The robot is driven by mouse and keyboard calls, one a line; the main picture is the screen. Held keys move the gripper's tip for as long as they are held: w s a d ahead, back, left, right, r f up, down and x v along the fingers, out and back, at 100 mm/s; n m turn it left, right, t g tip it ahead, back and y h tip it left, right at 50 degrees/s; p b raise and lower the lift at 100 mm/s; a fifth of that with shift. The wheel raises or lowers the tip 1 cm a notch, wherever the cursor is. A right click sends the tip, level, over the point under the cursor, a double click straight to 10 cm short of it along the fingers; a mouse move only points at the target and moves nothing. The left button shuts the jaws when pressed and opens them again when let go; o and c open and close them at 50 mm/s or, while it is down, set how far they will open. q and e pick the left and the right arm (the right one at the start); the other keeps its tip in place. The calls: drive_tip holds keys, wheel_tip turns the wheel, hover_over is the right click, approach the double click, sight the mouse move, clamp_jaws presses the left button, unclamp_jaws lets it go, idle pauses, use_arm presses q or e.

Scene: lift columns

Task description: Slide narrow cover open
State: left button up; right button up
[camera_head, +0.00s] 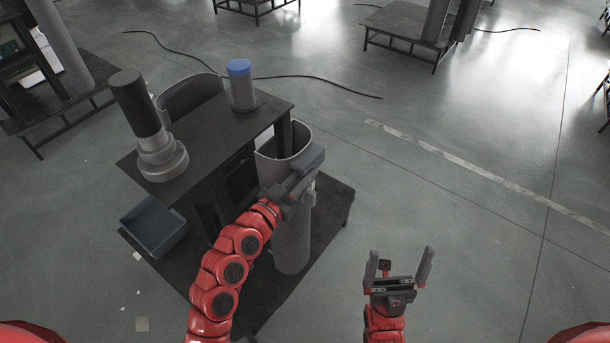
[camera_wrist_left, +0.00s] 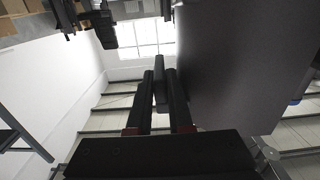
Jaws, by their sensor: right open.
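A tall grey curved cover (camera_head: 292,243) stands upright at the near right side of the black table. Its top is open. A grey block, looking like a handle (camera_head: 312,158), is at its upper right side. My left gripper (camera_head: 303,183) is right at this block, in front of the cover. In the left wrist view my left gripper's fingers (camera_wrist_left: 160,105) lie on both sides of a dark bar (camera_wrist_left: 159,70). Whether they press on it cannot be told. My right gripper (camera_head: 400,268) is open and empty, to the right, over bare floor.
The black table (camera_head: 225,125) carries a dark cylinder on a grey base (camera_head: 145,115) and a grey cylinder with blue top (camera_head: 242,85). Another curved grey shell (camera_head: 188,92) stands behind it. A blue-grey bin (camera_head: 155,228) is at left. Floor at right is free.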

use_arm(q)
drive_tip(key=shift+o, duration=0.6)
drive_tip(key=v, duration=1.7)
drive_tip(key=shift+s+a+p, duration=0.15)
drive_tip(key=shift+s+p, duration=0.05)
drive_tip(key=shift+p, duration=0.25)
